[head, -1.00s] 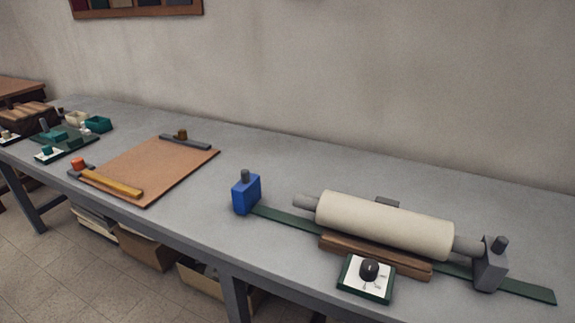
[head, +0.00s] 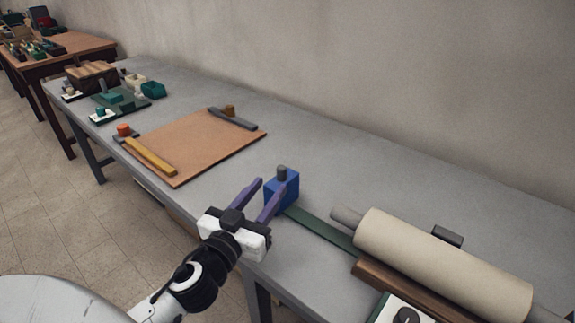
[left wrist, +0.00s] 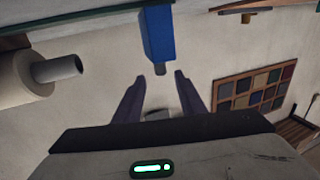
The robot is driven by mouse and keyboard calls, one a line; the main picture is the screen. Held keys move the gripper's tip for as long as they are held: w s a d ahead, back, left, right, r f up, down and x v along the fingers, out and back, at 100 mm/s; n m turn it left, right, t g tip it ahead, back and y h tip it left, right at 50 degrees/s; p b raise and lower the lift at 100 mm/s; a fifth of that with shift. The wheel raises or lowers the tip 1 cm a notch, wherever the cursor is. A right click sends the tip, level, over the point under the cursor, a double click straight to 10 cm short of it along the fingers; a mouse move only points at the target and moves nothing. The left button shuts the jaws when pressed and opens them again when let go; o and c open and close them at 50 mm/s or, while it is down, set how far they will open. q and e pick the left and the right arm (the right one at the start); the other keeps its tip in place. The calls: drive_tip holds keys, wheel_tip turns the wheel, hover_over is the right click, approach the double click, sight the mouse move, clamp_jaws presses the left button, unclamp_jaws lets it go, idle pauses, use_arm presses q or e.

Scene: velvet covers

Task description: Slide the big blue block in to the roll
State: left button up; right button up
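The big blue block (head: 283,188), with a grey knob on top, stands upright at the left end of a dark green rail (head: 322,232) on the grey bench. The cream roll (head: 440,262) lies to its right, its grey shaft end apart from the block. My left gripper (head: 266,192) is open, its purple fingers spread just in front and left of the block. In the left wrist view the block (left wrist: 157,35) hangs inverted beyond the open fingertips (left wrist: 160,78), with nothing between them. The roll (left wrist: 18,78) shows at left there. My right gripper is not seen.
A brown board (head: 195,148) with a yellow bar (head: 150,156) lies left of the block. A wooden cradle (head: 385,282) runs along the roll's front. A small green-edged pad with a black knob (head: 407,315) is at the bottom edge. Bare bench lies behind the block.

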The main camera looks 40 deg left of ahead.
sight(280, 174)
use_arm(q)
drive_tip(key=w, duration=0.2)
drive_tip(key=w+a, duration=0.1)
drive_tip(key=w, duration=0.2)
drive_tip(key=w+p, duration=0.1)
drive_tip(key=w, duration=0.2)
drive_tip(key=shift+a, duration=0.25)
clamp_jaws()
